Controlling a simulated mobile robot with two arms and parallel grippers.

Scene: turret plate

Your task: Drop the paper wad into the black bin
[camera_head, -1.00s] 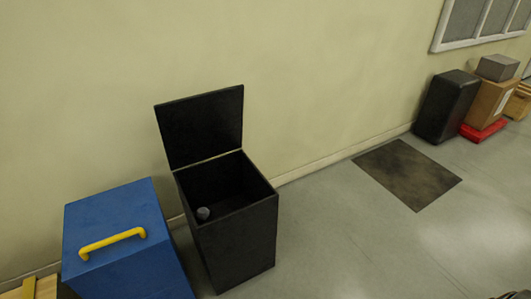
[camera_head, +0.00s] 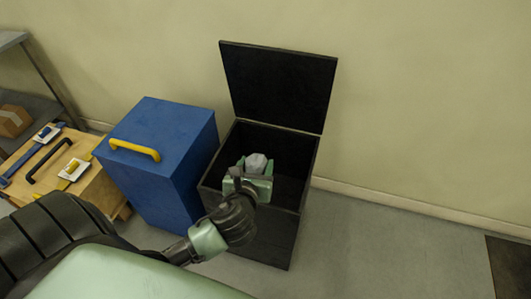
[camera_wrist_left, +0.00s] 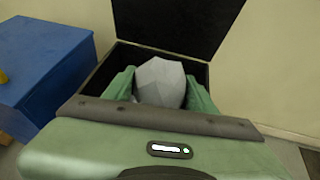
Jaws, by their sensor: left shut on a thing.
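The black bin (camera_head: 251,237) stands on the floor against the wall with its lid (camera_head: 278,87) raised upright; it also shows in the left wrist view (camera_wrist_left: 119,59). My left gripper (camera_head: 254,168) is over the bin's opening, shut on the grey-white paper wad (camera_head: 257,162). In the left wrist view the wad (camera_wrist_left: 160,82) sits between the two green fingers, with the bin's opening and open lid behind it. The gripper hides part of the bin's inside. My right gripper is not in view.
A blue box (camera_head: 170,165) with a yellow handle stands just left of the bin. A wooden crate (camera_head: 86,180) with strap and handle is further left, beside a grey shelf (camera_head: 42,108) holding a small carton. Floor right of the bin is clear up to a dark mat (camera_head: 510,264).

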